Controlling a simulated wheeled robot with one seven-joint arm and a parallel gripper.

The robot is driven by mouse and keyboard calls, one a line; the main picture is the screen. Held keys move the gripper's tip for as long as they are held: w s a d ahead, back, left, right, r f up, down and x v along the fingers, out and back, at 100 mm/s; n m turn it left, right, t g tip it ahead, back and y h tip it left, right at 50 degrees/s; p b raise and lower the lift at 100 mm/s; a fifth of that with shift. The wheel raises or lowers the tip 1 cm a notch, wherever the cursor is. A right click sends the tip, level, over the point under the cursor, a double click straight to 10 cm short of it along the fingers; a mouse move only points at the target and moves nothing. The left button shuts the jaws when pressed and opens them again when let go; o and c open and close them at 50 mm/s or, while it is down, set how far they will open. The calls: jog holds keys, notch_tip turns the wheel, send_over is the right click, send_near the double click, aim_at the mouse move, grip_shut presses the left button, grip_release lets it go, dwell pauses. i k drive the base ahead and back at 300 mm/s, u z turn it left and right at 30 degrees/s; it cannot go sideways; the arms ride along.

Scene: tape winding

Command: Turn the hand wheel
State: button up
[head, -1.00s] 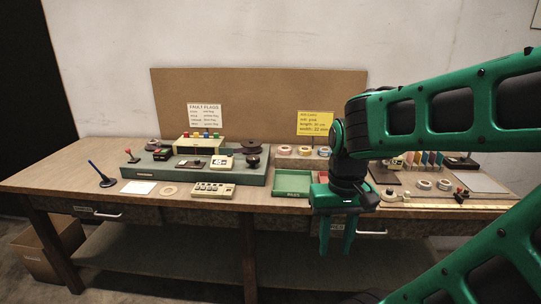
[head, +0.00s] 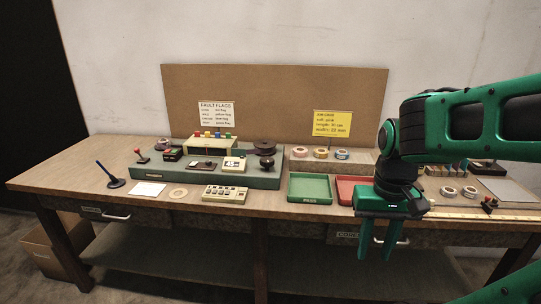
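A low green machine base (head: 165,184) stands on the wooden bench, left of the picture's middle. A dark round knob-like part (head: 266,162) stands on its right end and looks like the hand wheel, though it is too small to be sure. A dark reel (head: 264,146) sits just behind it. My gripper (head: 377,252) hangs at the bench's front edge, well to the right of the machine and lower in the picture. Its two fingers point down, apart, with nothing between them. It touches neither the wheel nor the machine.
A green tray (head: 310,201) and a red tray (head: 345,194) lie between the machine and my gripper. A button box (head: 225,194), a tape ring (head: 178,193) and a white card (head: 148,189) lie in front of the machine.

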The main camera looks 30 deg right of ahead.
aim_at(266, 161)
jog(key=i, duration=0.9)
jog(key=u, duration=0.05)
